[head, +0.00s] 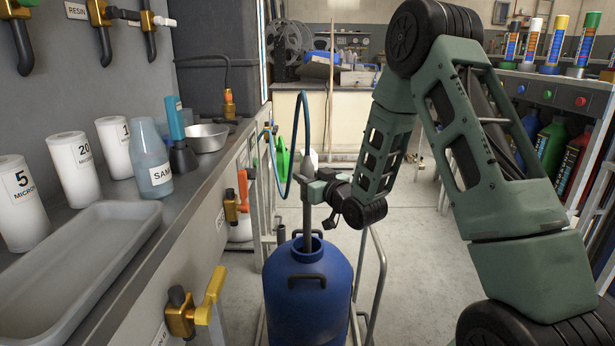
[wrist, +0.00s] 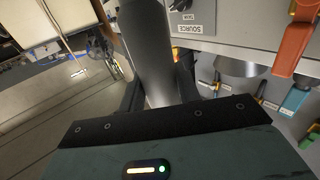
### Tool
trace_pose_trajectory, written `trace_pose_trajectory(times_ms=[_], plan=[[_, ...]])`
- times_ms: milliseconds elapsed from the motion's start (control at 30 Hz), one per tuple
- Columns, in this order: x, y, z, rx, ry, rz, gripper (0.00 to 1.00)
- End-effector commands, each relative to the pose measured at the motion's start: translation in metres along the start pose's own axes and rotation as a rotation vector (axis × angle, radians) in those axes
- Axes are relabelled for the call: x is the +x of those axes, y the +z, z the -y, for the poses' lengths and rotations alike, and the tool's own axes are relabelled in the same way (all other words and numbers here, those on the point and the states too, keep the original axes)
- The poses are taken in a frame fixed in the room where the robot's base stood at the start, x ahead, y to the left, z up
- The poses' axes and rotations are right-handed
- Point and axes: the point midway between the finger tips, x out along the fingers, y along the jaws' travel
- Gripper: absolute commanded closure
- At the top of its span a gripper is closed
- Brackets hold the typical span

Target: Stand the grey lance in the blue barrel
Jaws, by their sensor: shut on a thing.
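The blue barrel (head: 305,290) stands upright in the lower middle of the head view, with a round opening on top and dark handles. The grey lance (head: 307,222) is upright above it, a blue hose (head: 307,120) looping from its upper part. Its lower end appears to be inside the barrel's opening; how deep it reaches is hidden. My gripper (head: 318,190) is shut on the lance above the barrel's top. In the wrist view, the grey shaft (wrist: 152,55) runs between the dark fingers (wrist: 158,95).
A bench at left holds a grey tray (head: 75,265), white cartridges (head: 70,170), a sample bottle (head: 150,160) and a metal bowl (head: 207,137). Yellow and orange valve handles (head: 212,295) jut from its front, near the barrel. A metal rail (head: 380,275) curves right of the barrel.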

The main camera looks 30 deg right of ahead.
Motion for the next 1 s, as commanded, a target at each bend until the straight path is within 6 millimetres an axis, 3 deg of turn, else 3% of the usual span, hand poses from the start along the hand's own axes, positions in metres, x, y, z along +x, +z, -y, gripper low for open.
trace_pose_trajectory(times_ms=[1000], plan=[[0.0,0.08,0.0,-0.001,0.0,-0.002,1.0]])
